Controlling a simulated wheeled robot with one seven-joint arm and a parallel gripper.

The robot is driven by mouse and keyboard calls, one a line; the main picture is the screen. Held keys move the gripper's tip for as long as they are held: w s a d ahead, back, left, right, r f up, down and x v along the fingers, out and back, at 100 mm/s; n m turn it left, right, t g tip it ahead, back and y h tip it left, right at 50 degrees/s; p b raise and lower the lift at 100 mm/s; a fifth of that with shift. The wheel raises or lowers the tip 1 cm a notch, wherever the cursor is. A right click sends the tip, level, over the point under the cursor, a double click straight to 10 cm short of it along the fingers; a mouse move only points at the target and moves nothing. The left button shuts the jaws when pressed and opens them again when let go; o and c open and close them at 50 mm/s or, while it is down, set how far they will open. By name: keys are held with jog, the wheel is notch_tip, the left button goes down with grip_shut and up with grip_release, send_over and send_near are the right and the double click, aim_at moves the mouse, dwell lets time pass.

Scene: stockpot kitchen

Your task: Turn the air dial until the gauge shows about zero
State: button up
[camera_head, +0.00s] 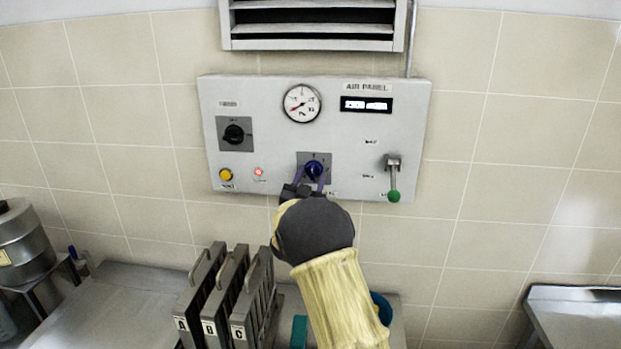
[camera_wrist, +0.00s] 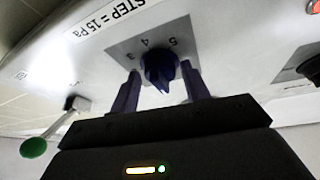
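The blue air dial (camera_head: 314,168) is on a grey plate low in the middle of the air panel (camera_head: 410,125). In the wrist view the dial (camera_wrist: 158,66) has a pointed grip and the numbers 3, 4 and 5 around it. My gripper (camera_head: 311,178) reaches up to the dial. Its two fingers stand on either side of the knob in the wrist view (camera_wrist: 161,88), with gaps showing, so it is open around it. The round gauge (camera_head: 302,104) is above the dial. Its red needle points to the lower left; the exact reading is too small to tell.
A green-tipped lever (camera_head: 393,180) hangs right of the dial. A black knob (camera_head: 234,133), a yellow button (camera_head: 226,174) and a lit red lamp (camera_head: 259,172) are to its left. Metal filter frames (camera_head: 243,290) marked A, B, C stand below, left of my arm.

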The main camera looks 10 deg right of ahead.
jog(key=c, duration=0.6)
jog(key=shift+f+m+g+h+b, duration=0.15)
jog(key=shift+m+g+h+b, duration=0.15)
jog(key=shift+m+b, duration=0.6)
jog(key=m+g+h+b, duration=0.1)
jog(key=m+b, duration=0.2)
jog(key=m+g+b, duration=0.1)
jog(key=m+b, duration=0.2)
jog(key=b, duration=0.1)
jog(key=shift+w+a+g+h, duration=0.1)
jog(key=shift+a+g+h, duration=0.1)
jog(key=shift+g+h, duration=0.15)
jog(key=m+g+b, duration=0.1)
jog(key=m, duration=0.2)
jog(key=r+m+g+b, duration=0.1)
jog(key=m, duration=0.2)
jog(key=shift+a, duration=0.1)
jog(key=m+g, duration=0.1)
jog(key=m, duration=0.2)
jog(key=shift+r+m+g, duration=0.2)
jog(key=shift+m+g, duration=0.15)
jog(key=shift+m, duration=0.05)
jog(key=shift+m+y, duration=0.95)
jog(key=shift+m, duration=0.25)
